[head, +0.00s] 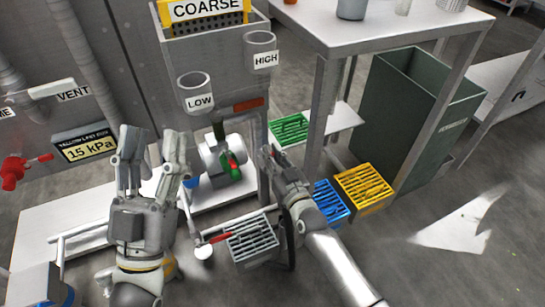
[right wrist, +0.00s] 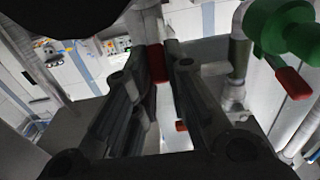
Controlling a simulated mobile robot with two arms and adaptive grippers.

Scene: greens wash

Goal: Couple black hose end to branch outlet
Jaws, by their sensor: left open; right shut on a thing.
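My right gripper (head: 270,158) is shut in front of the machine, just right of the green valve. A dark red piece (right wrist: 157,65) shows between its fingers in the right wrist view. A black hose (head: 291,250) hangs below this gripper and wrist; the held end is mostly hidden by the fingers. The green valve with a red handle (head: 233,165) sits on the white pipe fitting (head: 210,153); the valve shows large in the right wrist view (right wrist: 275,25). I cannot tell which opening is the branch outlet. My left gripper (head: 150,160) is open and empty, left of the fitting.
Pipes with a red lever (head: 219,238) and a grey slatted crate (head: 251,238) lie low in front. Green (head: 289,130), blue (head: 329,200) and yellow (head: 363,187) crates stand right. A table (head: 345,32) and a dark bin (head: 410,110) limit room there. A red valve (head: 14,172) is left.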

